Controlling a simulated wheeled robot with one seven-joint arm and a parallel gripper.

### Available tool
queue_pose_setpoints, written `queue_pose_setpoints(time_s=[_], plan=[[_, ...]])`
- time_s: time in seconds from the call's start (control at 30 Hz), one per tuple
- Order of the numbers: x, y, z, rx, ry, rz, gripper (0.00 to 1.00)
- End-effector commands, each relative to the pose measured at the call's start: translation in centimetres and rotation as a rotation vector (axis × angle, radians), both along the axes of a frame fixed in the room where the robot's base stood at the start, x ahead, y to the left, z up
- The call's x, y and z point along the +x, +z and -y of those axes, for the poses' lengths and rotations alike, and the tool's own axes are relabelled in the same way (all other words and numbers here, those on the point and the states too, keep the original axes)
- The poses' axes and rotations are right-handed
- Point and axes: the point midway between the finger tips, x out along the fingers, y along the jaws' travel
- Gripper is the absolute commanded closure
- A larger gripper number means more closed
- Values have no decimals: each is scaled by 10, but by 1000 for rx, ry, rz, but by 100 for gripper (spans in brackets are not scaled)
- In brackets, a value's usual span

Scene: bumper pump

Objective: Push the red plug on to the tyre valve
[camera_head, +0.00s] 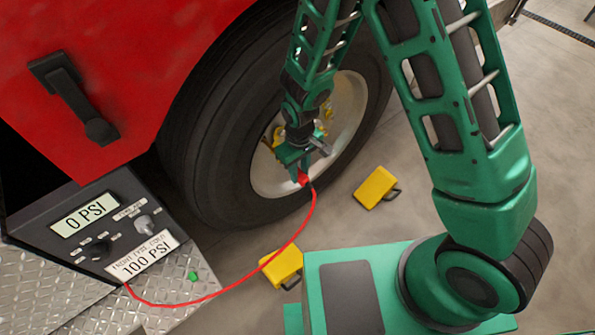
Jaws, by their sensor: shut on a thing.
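The red plug (303,178) is at the tip of my gripper (299,168), which is shut on it. A red hose (305,222) runs from the plug down to the pump panel at the lower left. The gripper is in front of the lower part of the wheel's pale rim (348,118). The black tyre (215,130) surrounds the rim. The tyre valve cannot be made out; my arm and gripper cover part of the wheel hub. Whether the plug touches anything on the wheel cannot be told.
The pump panel (88,248) reads 0 PSI and 100 PSI. Two yellow chocks lie on the floor, one right of the wheel (375,187) and one below it (282,266). A small green piece (193,276) lies on the metal tread plate (178,312). Red bodywork (120,60) overhangs the tyre.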

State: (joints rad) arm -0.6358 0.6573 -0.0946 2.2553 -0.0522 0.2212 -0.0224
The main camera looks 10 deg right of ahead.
Motion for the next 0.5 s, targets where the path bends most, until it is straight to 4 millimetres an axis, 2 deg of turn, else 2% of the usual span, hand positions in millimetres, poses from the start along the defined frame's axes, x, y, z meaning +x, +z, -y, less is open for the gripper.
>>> queue_pose_setpoints(time_s=[0.43, 0.47, 0.5], plan=[[4, 0, -3, 1, 0, 1, 97], [4, 0, -3, 0, 0, 0, 72], [4, 0, -3, 0, 0, 0, 63]])
